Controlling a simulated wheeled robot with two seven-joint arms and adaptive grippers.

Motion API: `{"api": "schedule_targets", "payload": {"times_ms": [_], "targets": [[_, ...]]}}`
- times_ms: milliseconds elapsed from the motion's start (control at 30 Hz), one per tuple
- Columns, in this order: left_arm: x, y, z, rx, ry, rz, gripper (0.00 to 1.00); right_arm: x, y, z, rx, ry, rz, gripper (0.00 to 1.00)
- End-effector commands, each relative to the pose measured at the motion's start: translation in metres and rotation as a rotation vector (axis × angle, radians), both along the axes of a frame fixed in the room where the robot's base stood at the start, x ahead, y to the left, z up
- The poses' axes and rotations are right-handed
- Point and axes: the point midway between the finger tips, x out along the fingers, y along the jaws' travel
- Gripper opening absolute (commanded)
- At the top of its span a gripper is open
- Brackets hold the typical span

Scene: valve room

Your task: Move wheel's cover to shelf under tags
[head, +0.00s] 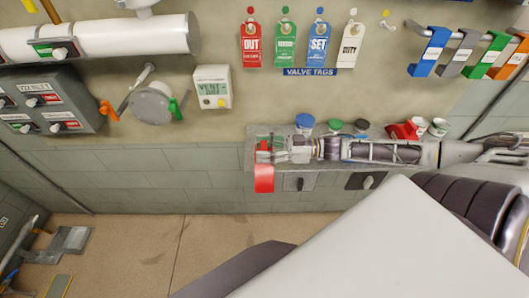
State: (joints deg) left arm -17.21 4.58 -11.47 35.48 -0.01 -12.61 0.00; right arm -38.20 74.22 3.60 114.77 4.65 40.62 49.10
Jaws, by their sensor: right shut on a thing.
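My right gripper (275,149) reaches in from the right over the shelf (252,133), at its left end. It is shut on a small, partly red thing (263,145), which I take to be the wheel's cover; the fingers hide most of it, and I cannot tell whether it touches the shelf. The shelf is on the wall below the valve tags, red (251,44), green (285,44), blue (319,43) and white (350,43). A round grey wheel-like fitting (152,103) is on the wall to the left. My left gripper is out of view.
Blue (305,120), green (335,125) and dark (362,126) caps, a red item (404,130) and white cups (438,127) stand along the shelf's back. A red piece (264,179) shows at its front left. A control box (45,102) is at left.

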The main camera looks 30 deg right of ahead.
Motion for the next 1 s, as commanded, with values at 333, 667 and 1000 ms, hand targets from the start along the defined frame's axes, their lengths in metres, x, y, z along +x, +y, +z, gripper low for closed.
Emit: {"api": "schedule_targets", "payload": {"times_ms": [333,667,1000], "targets": [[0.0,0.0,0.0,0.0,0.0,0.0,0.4,0.015,-0.009,0.0,0.0,-0.004,0.0,0.2],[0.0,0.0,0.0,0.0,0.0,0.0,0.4,0.028,-0.017,-0.001,0.0,-0.004,-0.001,0.2],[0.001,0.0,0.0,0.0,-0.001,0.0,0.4,0.043,-0.026,-0.002,0.0,-0.004,0.0,0.2]]}}
